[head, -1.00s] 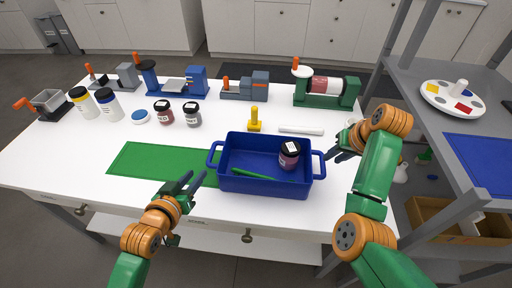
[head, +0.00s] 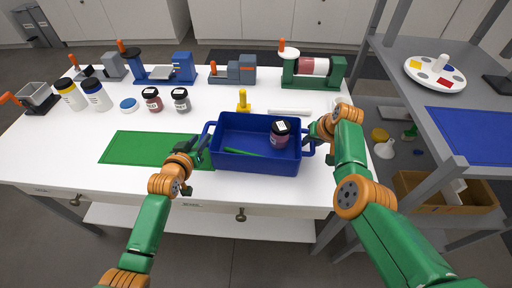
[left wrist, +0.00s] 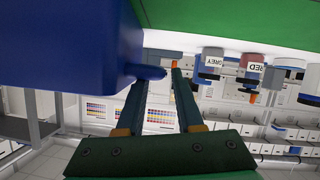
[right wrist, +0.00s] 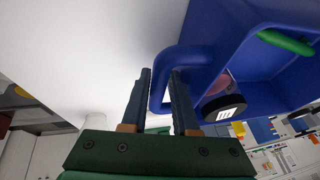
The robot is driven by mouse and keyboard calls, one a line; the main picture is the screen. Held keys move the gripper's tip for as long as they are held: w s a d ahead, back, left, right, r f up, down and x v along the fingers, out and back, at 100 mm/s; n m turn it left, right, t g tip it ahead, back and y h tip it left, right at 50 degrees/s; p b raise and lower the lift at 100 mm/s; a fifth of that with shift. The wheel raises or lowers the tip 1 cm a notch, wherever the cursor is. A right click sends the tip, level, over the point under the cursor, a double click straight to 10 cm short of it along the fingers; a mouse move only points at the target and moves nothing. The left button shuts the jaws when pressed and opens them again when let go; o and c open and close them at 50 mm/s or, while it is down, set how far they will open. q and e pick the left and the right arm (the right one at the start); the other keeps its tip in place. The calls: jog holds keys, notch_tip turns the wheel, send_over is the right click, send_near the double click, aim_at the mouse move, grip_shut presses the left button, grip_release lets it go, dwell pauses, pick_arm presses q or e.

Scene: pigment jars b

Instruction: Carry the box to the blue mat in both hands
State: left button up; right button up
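The blue box (head: 232,161) stands on the white table, partly beside the green mat (head: 140,148). It holds a dark-lidded jar (head: 280,137) and a green stick (head: 244,153). My left gripper (head: 203,146) is open at the box's left handle, whose end shows between the fingertips in the left wrist view (left wrist: 152,72). My right gripper (head: 312,137) is open at the right handle, which runs between its fingers in the right wrist view (right wrist: 160,88). The blue mat (head: 475,140) lies on the grey shelf at right.
A round palette (head: 436,76) stands behind the blue mat on the shelf. A grey post (head: 428,168) rises at the shelf's near side. Jars and bench tools line the table's back.

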pick_arm(q)
jog(key=shift+w+d+f, duration=0.1)
jog(key=shift+w+f, duration=0.3)
jog(key=shift+w, duration=0.05)
pick_arm(e)
jog(key=shift+w+a+f, duration=0.1)
jog(key=shift+w+f, duration=0.05)
jog(key=shift+f, duration=0.4)
pick_arm(q)
jog(key=shift+f, duration=0.1)
pick_arm(e)
jog(key=shift+f, duration=0.1)
